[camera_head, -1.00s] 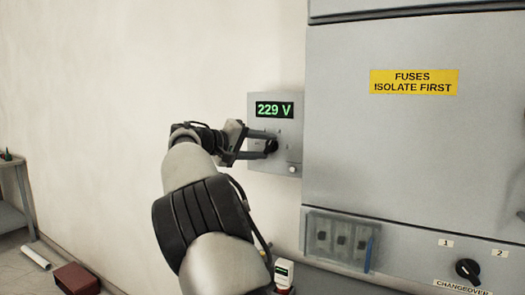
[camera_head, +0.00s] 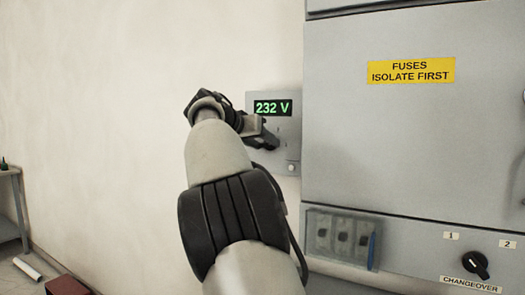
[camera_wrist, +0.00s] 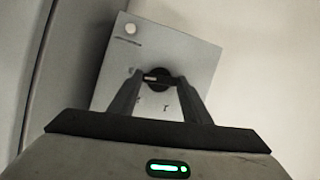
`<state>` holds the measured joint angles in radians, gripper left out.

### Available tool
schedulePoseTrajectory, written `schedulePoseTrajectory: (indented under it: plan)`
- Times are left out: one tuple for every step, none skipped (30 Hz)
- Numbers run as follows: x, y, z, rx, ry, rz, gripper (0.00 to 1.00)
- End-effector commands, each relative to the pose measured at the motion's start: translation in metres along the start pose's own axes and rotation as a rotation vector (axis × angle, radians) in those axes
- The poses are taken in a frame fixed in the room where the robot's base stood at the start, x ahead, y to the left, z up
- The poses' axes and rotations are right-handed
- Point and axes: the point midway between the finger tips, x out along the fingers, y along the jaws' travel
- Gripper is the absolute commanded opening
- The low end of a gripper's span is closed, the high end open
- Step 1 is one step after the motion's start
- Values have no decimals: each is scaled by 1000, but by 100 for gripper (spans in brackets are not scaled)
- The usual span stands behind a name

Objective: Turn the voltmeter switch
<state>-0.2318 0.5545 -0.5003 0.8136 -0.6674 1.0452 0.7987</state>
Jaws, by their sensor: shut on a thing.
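The voltmeter panel (camera_head: 291,150) is a grey box on the wall, left of the large cabinet. Its green display (camera_head: 272,108) reads 232 V. In the wrist view the panel (camera_wrist: 190,52) looks tilted, and the dark round voltmeter switch (camera_wrist: 157,76) sits between my fingertips. My gripper (camera_wrist: 156,80) is shut on the switch, one finger on each side. In the head view my gripper (camera_head: 272,140) is at the panel below the display, and my arm hides the switch there.
The grey cabinet (camera_head: 400,140) with a yellow fuse label (camera_head: 411,71) stands close on the right. Below it are a clear-covered fuse box (camera_head: 340,238) and a changeover knob (camera_head: 476,265). A shelf (camera_head: 12,205) stands far left. The wall left of my arm is bare.

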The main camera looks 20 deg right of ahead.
Motion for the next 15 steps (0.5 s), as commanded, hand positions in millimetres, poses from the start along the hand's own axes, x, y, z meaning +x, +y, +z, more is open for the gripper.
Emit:
schedulePoseTrajectory:
  plan:
    - [2, 0, 4, 27, -3, -10, 21]
    - [2, 1, 4, 45, -3, -17, 21]
    - [2, 1, 4, 65, -3, -26, 21]
    - [2, 1, 4, 79, -3, -32, 21]
    - [2, 1, 4, 92, -4, -36, 21]
    - [2, 1, 4, 108, -4, -43, 21]
    - [2, 1, 4, 119, -4, -47, 21]
    - [2, 1, 4, 129, -5, -52, 21]
    - [2, 2, 3, 141, -5, -56, 21]
    - [2, 2, 3, 149, -4, -60, 21]
    - [1, 2, 3, 156, -4, -63, 21]
    - [1, 2, 3, 163, -4, -66, 21]
    - [1, 2, 3, 167, -4, -68, 21]
    - [1, 2, 2, 171, -4, -69, 21]
    - [1, 2, 2, 175, -4, -71, 21]
